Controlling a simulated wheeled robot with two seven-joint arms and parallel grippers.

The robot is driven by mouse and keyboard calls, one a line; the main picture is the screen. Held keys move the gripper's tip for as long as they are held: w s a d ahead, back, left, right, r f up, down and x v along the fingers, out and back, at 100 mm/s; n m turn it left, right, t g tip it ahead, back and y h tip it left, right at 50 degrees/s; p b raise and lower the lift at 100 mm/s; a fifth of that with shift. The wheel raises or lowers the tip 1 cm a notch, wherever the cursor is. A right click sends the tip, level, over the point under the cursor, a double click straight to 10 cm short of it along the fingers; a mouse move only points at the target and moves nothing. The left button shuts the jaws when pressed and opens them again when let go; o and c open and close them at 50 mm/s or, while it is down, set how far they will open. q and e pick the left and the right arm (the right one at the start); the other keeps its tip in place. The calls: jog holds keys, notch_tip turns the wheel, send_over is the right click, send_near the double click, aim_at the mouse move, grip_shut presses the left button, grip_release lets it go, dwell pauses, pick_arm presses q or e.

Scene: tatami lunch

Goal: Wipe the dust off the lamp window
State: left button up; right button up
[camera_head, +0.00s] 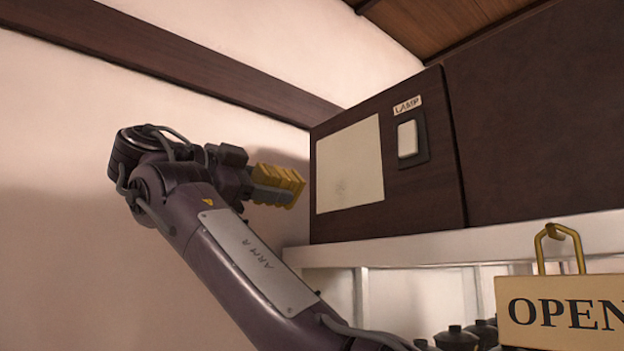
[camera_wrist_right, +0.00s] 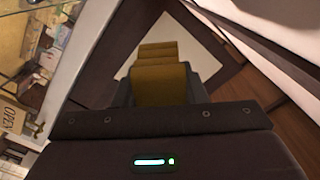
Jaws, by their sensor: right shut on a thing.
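The lamp window (camera_head: 358,150) is a pale square panel on the left part of a dark wooden box front. A faint greyish smudge (camera_head: 341,187) shows on its lower middle. My right gripper (camera_head: 282,193) is shut on a yellow, ridged cloth-like pad (camera_head: 278,174), just left of the window in the head view. The pad also shows in the right wrist view (camera_wrist_right: 160,82), in front of the pale window (camera_wrist_right: 204,52) and covering part of it. I cannot tell whether the pad touches the window. My left gripper is in neither view.
A white switch (camera_head: 407,139) under a LAMP label (camera_head: 407,105) is right of the window. A white ledge (camera_head: 400,249) runs below the box. An OPEN sign (camera_head: 562,312) hangs at the lower right, with dark lidded pots (camera_head: 457,338) beside it. Plain wall lies left.

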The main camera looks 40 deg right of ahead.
jog(key=shift+d, duration=0.1)
jog(key=shift+d, duration=0.2)
jog(key=d+b, duration=0.1)
jog(key=d, duration=0.3)
jog(key=shift+w+f, duration=0.1)
jog(key=shift+w, duration=0.05)
jog(key=shift+w+d, duration=0.1)
jog(key=shift+d, duration=0.9)
jog(key=shift+w+d+b, duration=0.1)
jog(key=shift+d+b, duration=0.25)
jog(key=shift+d, duration=0.75)
